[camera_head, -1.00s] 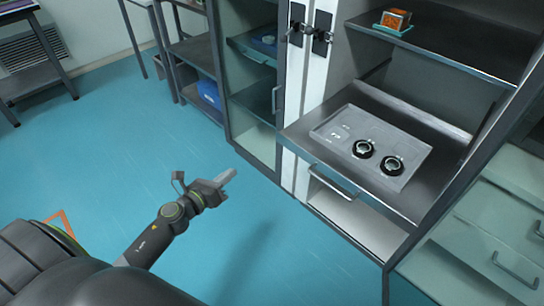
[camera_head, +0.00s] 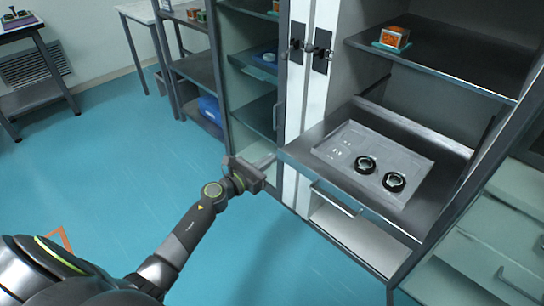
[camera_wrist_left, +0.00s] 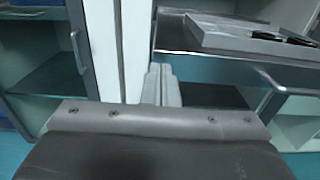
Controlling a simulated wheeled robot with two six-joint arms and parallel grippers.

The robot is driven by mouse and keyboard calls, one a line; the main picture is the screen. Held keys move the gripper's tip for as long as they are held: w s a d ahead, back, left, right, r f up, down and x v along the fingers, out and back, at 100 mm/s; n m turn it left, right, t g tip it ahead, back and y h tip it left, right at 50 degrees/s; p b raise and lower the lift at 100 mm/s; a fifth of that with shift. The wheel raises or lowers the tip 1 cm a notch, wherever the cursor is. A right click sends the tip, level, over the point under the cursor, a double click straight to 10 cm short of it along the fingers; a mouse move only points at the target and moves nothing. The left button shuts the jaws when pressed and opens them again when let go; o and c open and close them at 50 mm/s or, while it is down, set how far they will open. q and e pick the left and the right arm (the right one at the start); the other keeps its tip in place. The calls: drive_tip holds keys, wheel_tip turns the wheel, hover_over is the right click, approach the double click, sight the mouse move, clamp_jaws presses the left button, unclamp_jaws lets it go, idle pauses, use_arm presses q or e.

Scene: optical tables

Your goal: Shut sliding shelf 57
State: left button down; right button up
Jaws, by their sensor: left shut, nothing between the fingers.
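The sliding shelf (camera_head: 300,150) is a dark grey board that sticks out of the cabinet, with a bar handle (camera_head: 334,198) on its front edge. A flat grey panel with two round black-rimmed parts (camera_head: 372,163) lies on it. I see no number on the shelf. My left gripper (camera_head: 268,163) is in front of the cabinet, left of the shelf's near left corner, its fingers shut and empty. In the left wrist view the shut fingers (camera_wrist_left: 160,85) point at the cabinet, just left of the shelf's front edge (camera_wrist_left: 215,69). My right gripper is not in view.
A cabinet with a glass door (camera_head: 262,125) stands left of the shelf. An orange box on a teal tray (camera_head: 394,38) sits on the board above. Glass-fronted drawers (camera_head: 490,250) stand at the lower right.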

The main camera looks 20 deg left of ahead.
use_arm(q)
drive_tip(key=shift+x, duration=0.95)
